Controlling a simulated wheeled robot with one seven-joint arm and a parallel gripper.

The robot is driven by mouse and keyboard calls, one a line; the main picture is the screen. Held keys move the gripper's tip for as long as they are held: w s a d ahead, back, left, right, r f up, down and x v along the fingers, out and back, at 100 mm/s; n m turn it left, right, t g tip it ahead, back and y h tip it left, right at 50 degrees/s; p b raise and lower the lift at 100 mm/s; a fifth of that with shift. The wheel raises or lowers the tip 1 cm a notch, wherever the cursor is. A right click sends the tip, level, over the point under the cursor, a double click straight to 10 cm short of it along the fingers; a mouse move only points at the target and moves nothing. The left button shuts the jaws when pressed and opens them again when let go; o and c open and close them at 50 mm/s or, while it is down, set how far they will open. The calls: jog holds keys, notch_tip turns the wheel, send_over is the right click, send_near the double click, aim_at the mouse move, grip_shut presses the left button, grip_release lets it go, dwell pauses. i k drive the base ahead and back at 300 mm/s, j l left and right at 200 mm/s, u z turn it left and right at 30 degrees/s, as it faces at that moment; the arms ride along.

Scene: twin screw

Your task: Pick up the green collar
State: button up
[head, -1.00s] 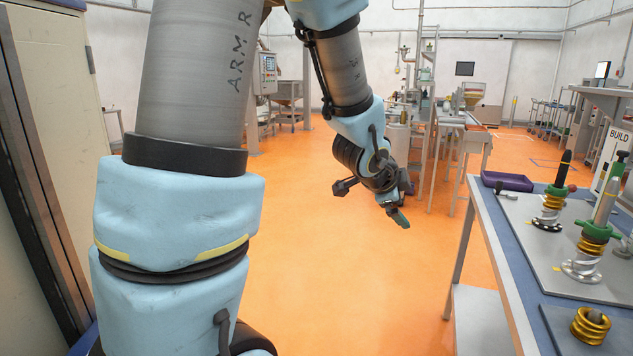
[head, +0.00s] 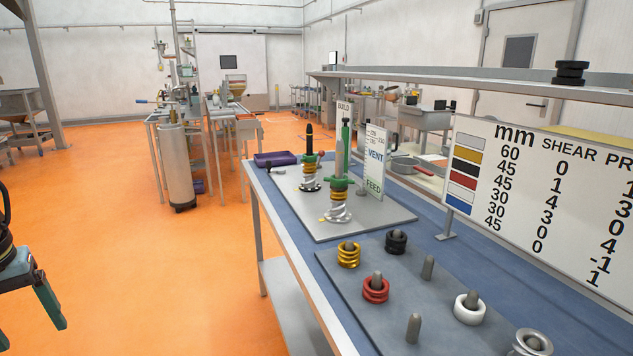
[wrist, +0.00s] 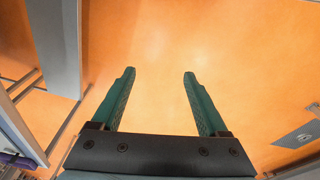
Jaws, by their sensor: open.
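Two upright shafts with screw pieces stand on a grey plate on the bench in the head view. A green collar (head: 338,184) sits around the nearer shaft, above gold and silver screw pieces. A second green collar (head: 309,157) sits around the farther, black-tipped shaft. I cannot tell which one the task names. My gripper (wrist: 158,72) is open and empty over orange floor in the wrist view, its two green fingers apart. In the head view its fingers show at the lower left edge, well left of the bench and away from both collars.
The blue-topped bench (head: 290,228) runs along the right. A nearer plate (head: 345,290) has pegs with gold, black, red, white and silver rings. A sign board (head: 540,200), a purple tray (head: 275,158) and a vent/feed card (head: 374,165) stand around.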

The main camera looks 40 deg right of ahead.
aim_at(335, 183)
jog(key=i+z, duration=0.1)
jog(key=z, duration=0.65)
jog(key=i+z, duration=0.15)
jog(key=z, duration=0.25)
